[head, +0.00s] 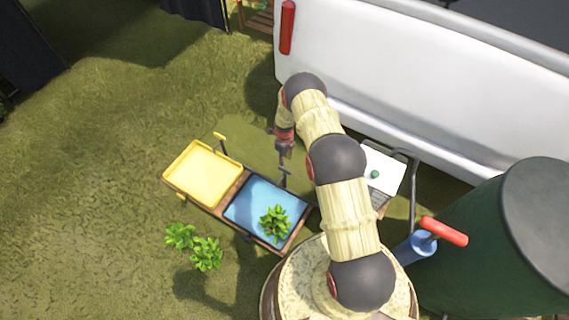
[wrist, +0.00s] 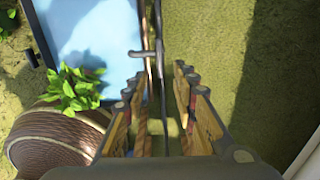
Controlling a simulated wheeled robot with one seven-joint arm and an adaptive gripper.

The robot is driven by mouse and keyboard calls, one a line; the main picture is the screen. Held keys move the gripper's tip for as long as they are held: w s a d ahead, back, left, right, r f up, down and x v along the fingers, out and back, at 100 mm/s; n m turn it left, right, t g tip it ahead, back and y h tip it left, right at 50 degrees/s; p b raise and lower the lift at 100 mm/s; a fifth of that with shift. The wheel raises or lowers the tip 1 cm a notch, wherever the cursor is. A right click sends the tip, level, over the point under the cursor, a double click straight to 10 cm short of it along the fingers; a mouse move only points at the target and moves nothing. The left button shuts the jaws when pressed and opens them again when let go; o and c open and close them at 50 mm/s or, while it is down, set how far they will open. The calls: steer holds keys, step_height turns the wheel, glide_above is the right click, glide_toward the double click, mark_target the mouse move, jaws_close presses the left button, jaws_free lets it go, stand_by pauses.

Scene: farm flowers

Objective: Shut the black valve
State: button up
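A dark T-shaped handle, which looks like the black valve (head: 284,179), stands at the upper right edge of the blue tray. It also shows in the wrist view (wrist: 148,54), beside the tray's right rim, with a stem running down between my fingers. My gripper (head: 284,155) is above and close to this handle in the head view. In the wrist view my gripper (wrist: 158,82) has its two fingers apart, with the handle just beyond the fingertips. I cannot tell whether the fingers touch the stem. No object is clearly held.
A white wall-like body (head: 420,90) and a green barrel (head: 480,250) stand to the right. Grass at left is open.

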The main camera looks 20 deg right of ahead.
step_height(320, 180, up, 2)
steer(key=shift+r, duration=0.1)
stand_by(0.7)
